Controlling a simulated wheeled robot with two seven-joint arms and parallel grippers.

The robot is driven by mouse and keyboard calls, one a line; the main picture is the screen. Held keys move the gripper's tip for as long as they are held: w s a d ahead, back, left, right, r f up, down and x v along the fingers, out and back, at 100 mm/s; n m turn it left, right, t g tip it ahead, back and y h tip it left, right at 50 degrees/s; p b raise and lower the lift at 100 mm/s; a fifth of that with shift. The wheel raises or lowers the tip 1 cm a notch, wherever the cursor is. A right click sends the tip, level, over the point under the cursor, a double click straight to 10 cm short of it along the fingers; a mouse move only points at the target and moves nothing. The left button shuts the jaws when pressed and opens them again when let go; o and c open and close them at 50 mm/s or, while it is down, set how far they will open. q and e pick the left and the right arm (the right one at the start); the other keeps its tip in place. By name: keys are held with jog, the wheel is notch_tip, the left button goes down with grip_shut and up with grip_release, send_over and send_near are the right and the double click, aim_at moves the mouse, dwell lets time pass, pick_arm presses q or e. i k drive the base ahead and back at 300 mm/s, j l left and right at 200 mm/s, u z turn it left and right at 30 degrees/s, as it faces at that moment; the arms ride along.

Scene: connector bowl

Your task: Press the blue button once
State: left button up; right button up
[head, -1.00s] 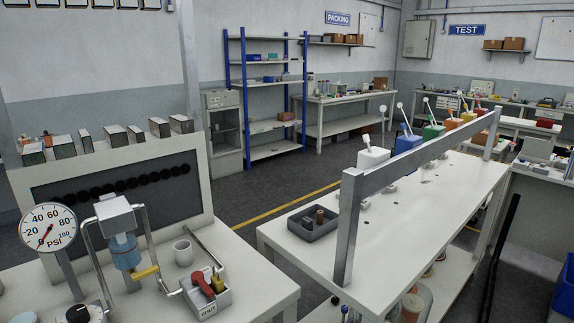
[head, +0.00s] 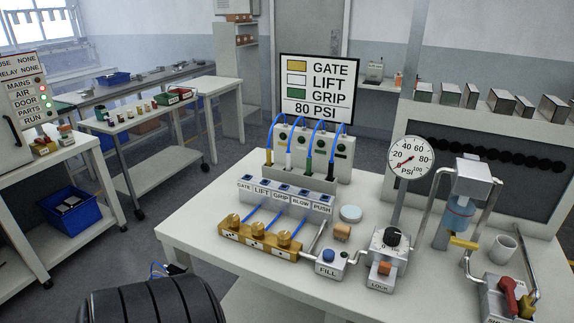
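The blue button (head: 328,256) sits on top of a small grey box labelled FILL (head: 329,269), near the front edge of the white bench in the head view. Its top is uncovered and nothing touches it. A grey pipe runs from the box to the neighbouring unit on the right, which has a black knob (head: 392,236) and the label LOCK. Neither of my grippers can be made out in the head view.
Left of the FILL box is a brass block (head: 258,243) with several round fittings and blue hoses. A pressure gauge (head: 408,160) stands to the right, its needle low. A sign (head: 318,90) reads GATE, LIFT, GRIP, 80 PSI. A white cup (head: 502,249) stands at right.

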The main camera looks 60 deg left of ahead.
aim_at(329, 254)
jog(key=u, duration=1.4)
